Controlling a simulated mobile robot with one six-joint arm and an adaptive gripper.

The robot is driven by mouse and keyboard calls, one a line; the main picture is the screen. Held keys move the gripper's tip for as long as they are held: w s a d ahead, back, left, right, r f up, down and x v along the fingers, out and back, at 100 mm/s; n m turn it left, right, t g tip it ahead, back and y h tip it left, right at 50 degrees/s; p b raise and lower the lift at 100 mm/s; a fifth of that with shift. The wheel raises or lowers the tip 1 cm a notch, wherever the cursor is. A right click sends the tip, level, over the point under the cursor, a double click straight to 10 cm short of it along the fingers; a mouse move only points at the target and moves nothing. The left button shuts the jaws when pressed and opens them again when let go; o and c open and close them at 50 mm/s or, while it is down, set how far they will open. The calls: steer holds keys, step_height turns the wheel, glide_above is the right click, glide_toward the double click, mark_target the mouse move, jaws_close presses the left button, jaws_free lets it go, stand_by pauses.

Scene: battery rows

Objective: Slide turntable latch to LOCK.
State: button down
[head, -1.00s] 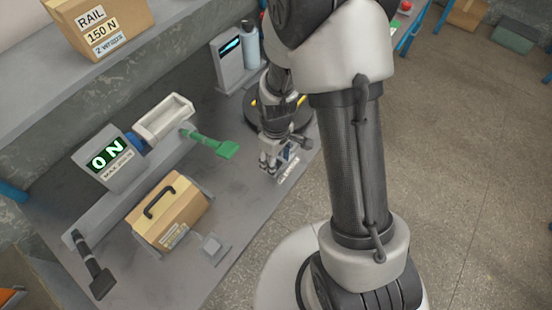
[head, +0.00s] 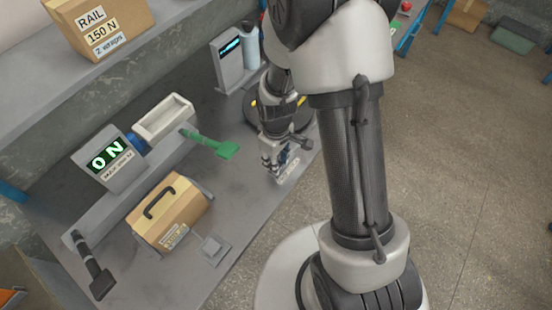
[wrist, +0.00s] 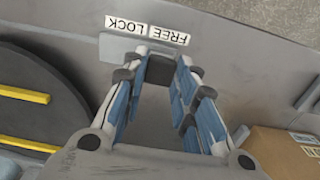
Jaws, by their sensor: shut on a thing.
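My gripper (wrist: 160,72) is shut on the dark latch knob (wrist: 160,69), which sits between its fingertips in the wrist view. The knob is on a pale slide plate (wrist: 115,48). Behind it are two white labels, upside down in this view: LOCK (wrist: 126,23) on the left and FREE (wrist: 169,35) on the right. The knob stands nearer the FREE side. The dark turntable (wrist: 30,110) with yellow stripes lies left of the gripper. In the head view my gripper (head: 272,165) is low at the bench's edge, and the knob is hidden.
A cardboard box (head: 170,212) with a black handle stands on the bench (head: 230,185). A green lever (head: 222,150) and a gauge reading 0 N (head: 105,158) are near the back. A grey device (head: 230,55) and a bottle (head: 251,42) stand behind the turntable.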

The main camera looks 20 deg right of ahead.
steer(key=shift+w+d+p, duration=0.2)
steer(key=shift+w+d, duration=0.6)
steer(key=shift+d, duration=0.3)
steer(key=shift+w+d+p, duration=0.15)
steer(key=shift+w+d, duration=0.65)
steer(key=shift+d, duration=0.25)
steer(key=c, duration=1.3)
jaws_free()
steer(key=shift+d, duration=0.1)
steer(key=shift+r, duration=0.1)
step_height(320, 180, up, 12)
steer(key=shift+f, duration=0.1)
